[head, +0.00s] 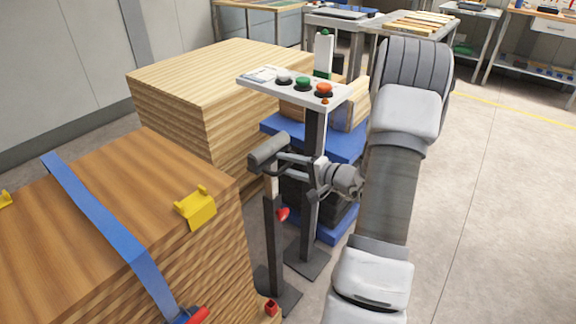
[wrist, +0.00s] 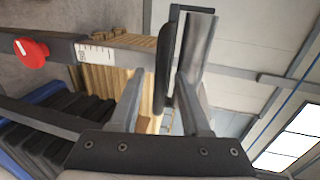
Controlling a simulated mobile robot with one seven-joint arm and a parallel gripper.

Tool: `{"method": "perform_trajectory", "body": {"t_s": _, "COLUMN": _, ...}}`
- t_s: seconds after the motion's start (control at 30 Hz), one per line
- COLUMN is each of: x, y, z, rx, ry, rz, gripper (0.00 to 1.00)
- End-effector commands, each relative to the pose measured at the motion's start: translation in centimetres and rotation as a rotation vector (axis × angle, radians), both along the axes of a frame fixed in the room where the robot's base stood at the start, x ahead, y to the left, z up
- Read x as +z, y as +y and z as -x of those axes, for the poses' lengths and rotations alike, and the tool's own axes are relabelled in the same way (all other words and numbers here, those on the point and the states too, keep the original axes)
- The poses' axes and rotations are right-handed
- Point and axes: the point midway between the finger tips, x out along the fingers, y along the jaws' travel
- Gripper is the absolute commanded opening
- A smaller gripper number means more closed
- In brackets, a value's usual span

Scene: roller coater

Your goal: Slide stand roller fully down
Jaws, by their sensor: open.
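The stand roller (head: 268,152) is a grey cylinder on top of a dark upright post (head: 273,240) with a red knob (head: 283,213). It stands raised at about the height of the wood stack beside it. My gripper (head: 284,163) is open at the roller's right side, just below its top. In the wrist view the post (wrist: 110,50), with its scale and red knob (wrist: 30,52), lies sideways. The roller's dark bracket (wrist: 164,70) shows between my two fingers (wrist: 160,76), and the grey roller (wrist: 201,48) is behind the right finger. I cannot tell whether they touch.
A strapped wood stack (head: 110,190) with a yellow corner piece (head: 197,207) is at the left front. A button panel (head: 295,87) on a post stands just behind the gripper. A blue lift table (head: 345,145) and a lighter wood stack (head: 215,75) are beyond. The right floor is clear.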

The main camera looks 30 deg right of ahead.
Motion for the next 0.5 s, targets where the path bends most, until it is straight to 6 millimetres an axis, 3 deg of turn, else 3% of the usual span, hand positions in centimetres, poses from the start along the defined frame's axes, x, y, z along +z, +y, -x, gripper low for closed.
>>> {"method": "perform_trajectory", "body": {"t_s": 0.17, "x": 0.01, "y": 0.01, "z": 0.01, "rx": 0.0, "ry": 0.0, "rz": 0.0, "gripper": 0.47}}
{"method": "perform_trajectory", "body": {"t_s": 0.4, "x": 0.02, "y": 0.0, "z": 0.03, "rx": 0.001, "ry": 0.0, "rz": 0.0, "gripper": 0.04}}
{"method": "perform_trajectory", "body": {"t_s": 0.5, "x": 0.02, "y": 0.0, "z": 0.04, "rx": 0.001, "ry": 0.0, "rz": 0.0, "gripper": 0.0}}
